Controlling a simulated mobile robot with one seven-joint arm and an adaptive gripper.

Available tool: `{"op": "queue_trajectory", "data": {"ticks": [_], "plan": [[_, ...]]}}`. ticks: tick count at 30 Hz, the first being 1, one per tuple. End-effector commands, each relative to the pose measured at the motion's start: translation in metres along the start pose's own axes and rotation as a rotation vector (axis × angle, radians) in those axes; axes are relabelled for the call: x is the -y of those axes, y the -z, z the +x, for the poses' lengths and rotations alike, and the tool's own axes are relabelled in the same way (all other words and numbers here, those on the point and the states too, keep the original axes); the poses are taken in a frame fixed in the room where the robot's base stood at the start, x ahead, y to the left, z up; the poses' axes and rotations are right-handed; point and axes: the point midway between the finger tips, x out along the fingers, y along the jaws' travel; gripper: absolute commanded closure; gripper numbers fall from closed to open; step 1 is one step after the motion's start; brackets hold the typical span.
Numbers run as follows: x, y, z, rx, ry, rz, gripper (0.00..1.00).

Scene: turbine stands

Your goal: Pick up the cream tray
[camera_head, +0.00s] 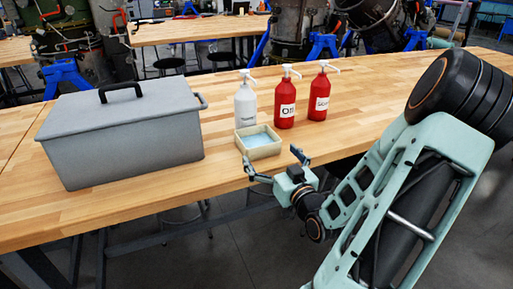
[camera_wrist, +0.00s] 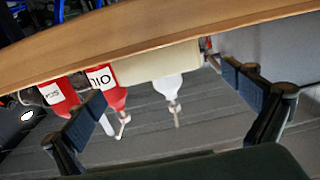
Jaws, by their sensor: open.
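The cream tray (camera_head: 264,152) is a small, shallow, square open box with a pale blue inside. It sits on the wooden table near its front edge, in front of the bottles. In the wrist view the tray (camera_wrist: 155,63) appears as a cream wall between the fingers, with the scene upside down. My gripper (camera_head: 273,160) is open and empty at the table's front edge, just short of the tray. Its two fingers are spread, one toward each side of the tray, and both fingers show in the wrist view (camera_wrist: 165,90). I see no contact with the tray.
A white pump bottle (camera_head: 245,105) and two red pump bottles, one nearer (camera_head: 285,104) and one at right (camera_head: 319,97), stand close behind the tray. A large grey lidded box (camera_head: 125,135) stands at left. The wooden table (camera_head: 400,85) is clear behind the bottles.

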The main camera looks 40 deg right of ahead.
Motion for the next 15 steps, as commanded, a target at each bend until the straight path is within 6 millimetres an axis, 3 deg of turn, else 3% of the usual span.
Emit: {"op": "queue_trajectory", "data": {"ticks": [6, 15], "plan": [[0.001, 0.001, 0.035, 0.0, 0.002, -0.001, 0.0], [-0.002, 0.004, 0.064, 0.0, 0.002, 0.001, 0.0]]}}
